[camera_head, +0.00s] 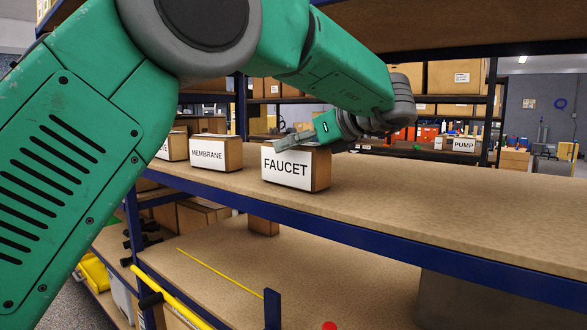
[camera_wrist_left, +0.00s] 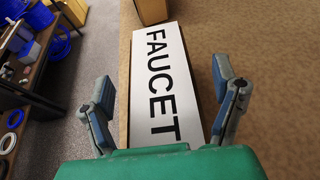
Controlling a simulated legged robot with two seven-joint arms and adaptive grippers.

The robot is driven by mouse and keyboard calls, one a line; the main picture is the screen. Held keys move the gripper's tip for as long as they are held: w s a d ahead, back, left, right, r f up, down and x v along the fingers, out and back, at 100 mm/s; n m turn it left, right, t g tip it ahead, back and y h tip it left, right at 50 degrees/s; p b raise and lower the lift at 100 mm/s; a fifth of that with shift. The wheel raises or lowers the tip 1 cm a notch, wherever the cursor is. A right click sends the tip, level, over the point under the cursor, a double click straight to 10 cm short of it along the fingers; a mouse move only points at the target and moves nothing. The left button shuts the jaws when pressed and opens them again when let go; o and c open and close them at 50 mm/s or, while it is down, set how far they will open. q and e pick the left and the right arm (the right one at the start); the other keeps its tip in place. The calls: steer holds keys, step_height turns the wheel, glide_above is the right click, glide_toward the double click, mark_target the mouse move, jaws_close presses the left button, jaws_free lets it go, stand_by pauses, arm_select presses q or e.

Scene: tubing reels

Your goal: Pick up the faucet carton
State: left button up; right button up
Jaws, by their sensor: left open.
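The faucet carton (camera_head: 322,172) is a small brown box with a white FAUCET label, standing on the wooden shelf board near its front edge. In the left wrist view the label of the faucet carton (camera_wrist_left: 165,85) fills the middle. My left gripper (camera_head: 292,138) comes in from the right over the carton's top, and its fingers hide part of that top. In the wrist view the two fingers of my left gripper (camera_wrist_left: 163,77) are spread, one on each side of the label. I cannot tell whether they touch the carton. My right gripper is not in view.
The MEMBRANE carton (camera_head: 233,154) stands left of the faucet carton, with another labelled carton (camera_head: 177,146) beyond it. The shelf board (camera_head: 430,215) is clear to the right. A blue rail (camera_head: 400,249) runs along its front edge. A PUMP carton (camera_head: 464,145) stands farther back.

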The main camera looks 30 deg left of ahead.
arm_select(q)
steer(key=shift+w+a+f, duration=0.2)
steer(key=shift+a, duration=0.05)
steer(key=shift+d, duration=0.1)
steer(key=shift+a, duration=0.55)
steer(key=c, duration=1.6)
